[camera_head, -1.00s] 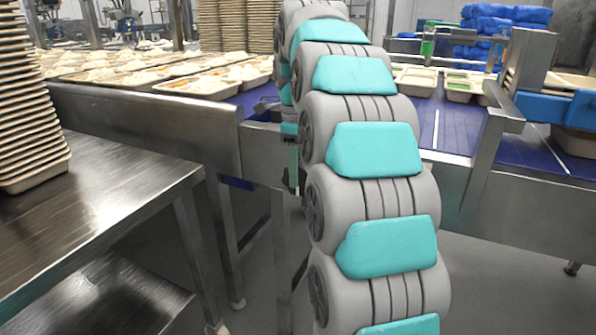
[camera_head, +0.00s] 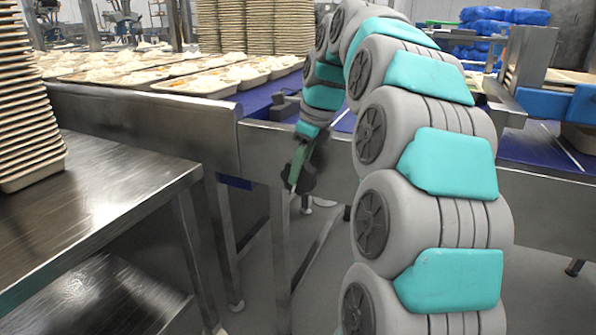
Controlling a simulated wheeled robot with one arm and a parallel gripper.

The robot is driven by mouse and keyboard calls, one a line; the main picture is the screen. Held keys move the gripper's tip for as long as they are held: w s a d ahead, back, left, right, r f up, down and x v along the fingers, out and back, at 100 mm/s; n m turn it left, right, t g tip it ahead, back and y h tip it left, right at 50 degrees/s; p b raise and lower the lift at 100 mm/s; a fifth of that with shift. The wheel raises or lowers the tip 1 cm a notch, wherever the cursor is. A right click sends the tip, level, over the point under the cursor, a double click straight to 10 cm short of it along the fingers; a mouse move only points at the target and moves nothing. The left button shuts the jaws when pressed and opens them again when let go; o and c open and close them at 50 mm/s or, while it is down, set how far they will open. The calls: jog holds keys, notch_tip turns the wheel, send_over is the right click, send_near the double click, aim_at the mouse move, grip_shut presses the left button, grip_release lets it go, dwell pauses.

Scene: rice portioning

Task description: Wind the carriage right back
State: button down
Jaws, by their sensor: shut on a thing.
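My gripper (camera_head: 303,181) is low at the front side of the conveyor frame, beside a steel leg, pointing down. It is shut, with a narrow green piece (camera_head: 299,163) with a pale lower tip at its fingers. The grip itself is small and partly hidden, so I cannot make out the exact shape of what it holds. A dark block (camera_head: 286,104) sits on the conveyor edge just above and left of my wrist. I cannot tell whether it is the carriage.
The blue conveyor belt (camera_head: 258,100) runs behind my arm, with rice-filled trays (camera_head: 197,85) at left. A steel table (camera_head: 95,185) with a tall tray stack (camera_head: 28,130) stands at front left. Open floor lies below the conveyor.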

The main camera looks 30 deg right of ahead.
aim_at(308, 164)
jog(key=c, duration=0.8)
grip_release()
jog(key=shift+v, duration=3.9)
